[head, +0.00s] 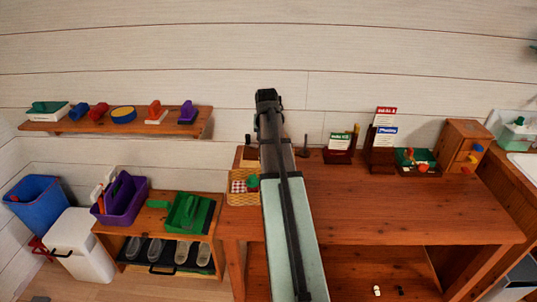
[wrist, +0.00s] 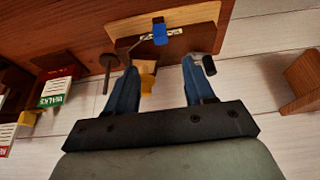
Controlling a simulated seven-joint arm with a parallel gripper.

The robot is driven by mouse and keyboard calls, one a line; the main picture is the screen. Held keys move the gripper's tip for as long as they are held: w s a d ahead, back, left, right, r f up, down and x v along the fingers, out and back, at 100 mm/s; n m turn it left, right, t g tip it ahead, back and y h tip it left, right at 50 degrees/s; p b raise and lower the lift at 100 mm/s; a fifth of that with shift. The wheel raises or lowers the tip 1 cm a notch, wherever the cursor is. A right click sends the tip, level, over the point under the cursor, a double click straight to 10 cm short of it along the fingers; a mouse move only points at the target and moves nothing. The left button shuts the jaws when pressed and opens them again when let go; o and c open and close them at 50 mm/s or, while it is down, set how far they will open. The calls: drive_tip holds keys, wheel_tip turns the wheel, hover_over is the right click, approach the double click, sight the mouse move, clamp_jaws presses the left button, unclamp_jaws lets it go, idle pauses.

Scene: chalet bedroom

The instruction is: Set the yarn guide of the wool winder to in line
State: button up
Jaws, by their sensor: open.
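In the wrist view, the wool winder appears to be a dark brown block (wrist: 203,40) on a pale wooden board (wrist: 200,14). A small blue piece (wrist: 160,34) sits across a pale marked strip on the block; I cannot tell for sure that it is the yarn guide. A dark spindle (wrist: 108,62), a yellow-ended piece (wrist: 147,83) and a black-ended crank (wrist: 209,65) stick out from it. My gripper (wrist: 160,66) is open, its blue fingers either side of the yellow-ended piece and apart from the blue piece. In the head view my arm hides most of the winder.
A wicker basket (head: 243,198) stands at the left end of the wooden table (head: 400,215). Signed stands (head: 340,146) and a small wooden cabinet (head: 462,146) line its back right. A wall shelf (head: 175,122) holds several coloured items. The table's middle and front right are clear.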

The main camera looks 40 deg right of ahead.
drive_tip(key=x, duration=1.2)
drive_tip(key=shift+w+d+f, duration=0.1)
drive_tip(key=shift+w+f, duration=0.05)
drive_tip(key=shift+f, duration=0.15)
clamp_jaws()
idle(0.4)
